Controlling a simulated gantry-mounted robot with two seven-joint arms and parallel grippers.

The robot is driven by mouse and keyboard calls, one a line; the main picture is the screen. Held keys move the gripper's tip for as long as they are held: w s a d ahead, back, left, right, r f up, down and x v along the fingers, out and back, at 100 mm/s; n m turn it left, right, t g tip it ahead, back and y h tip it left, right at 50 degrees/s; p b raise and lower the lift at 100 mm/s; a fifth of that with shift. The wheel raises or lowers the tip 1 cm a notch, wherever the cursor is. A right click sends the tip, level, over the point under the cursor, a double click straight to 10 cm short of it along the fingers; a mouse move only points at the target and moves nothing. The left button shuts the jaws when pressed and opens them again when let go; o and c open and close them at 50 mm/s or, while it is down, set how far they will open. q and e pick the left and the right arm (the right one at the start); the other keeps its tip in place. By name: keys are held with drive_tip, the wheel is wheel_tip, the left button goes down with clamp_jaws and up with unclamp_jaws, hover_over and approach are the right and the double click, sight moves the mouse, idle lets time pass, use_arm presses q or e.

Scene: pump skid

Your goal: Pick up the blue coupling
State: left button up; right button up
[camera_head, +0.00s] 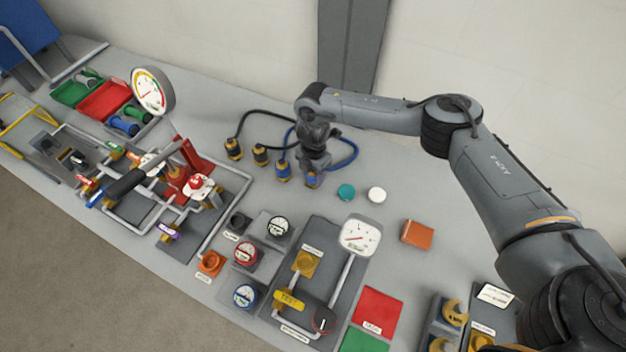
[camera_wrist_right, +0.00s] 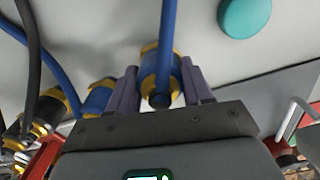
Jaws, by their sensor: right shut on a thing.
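My right gripper (camera_head: 314,172) points down at the back of the bench, at the end of the row of hose couplings. In the right wrist view its two fingers (camera_wrist_right: 160,92) are closed on either side of a blue coupling (camera_wrist_right: 158,68) with yellow bands and a blue hose. This held coupling (camera_head: 312,181) shows only partly below the fingers in the head view. I cannot tell whether it still touches the bench. A second blue coupling (camera_head: 283,172) stands just left of it, also in the wrist view (camera_wrist_right: 98,97). My left gripper is not in view.
Two black-hosed couplings (camera_head: 260,155) stand further left. A teal disc (camera_head: 346,192) and a white disc (camera_head: 377,195) lie right of the gripper. A gauge (camera_head: 360,236) on a pipe stands in front. Pipework with a red bracket (camera_head: 195,160) is at left.

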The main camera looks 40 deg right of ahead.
drive_tip(key=shift+r, duration=0.2)
drive_tip(key=shift+r, duration=0.55)
drive_tip(key=r, duration=0.3)
drive_tip(key=shift+s+d+r, duration=0.1)
drive_tip(key=shift+s+d, duration=0.1)
drive_tip(key=shift+d, duration=0.2)
drive_tip(key=s+d+r+p, duration=0.2)
drive_tip(key=s+d+r, duration=0.4)
drive_tip(key=d, duration=0.2)
drive_tip(key=shift+s+d+r, duration=0.15)
drive_tip(key=shift+d+r, duration=0.05)
drive_tip(key=shift+d, duration=0.15)
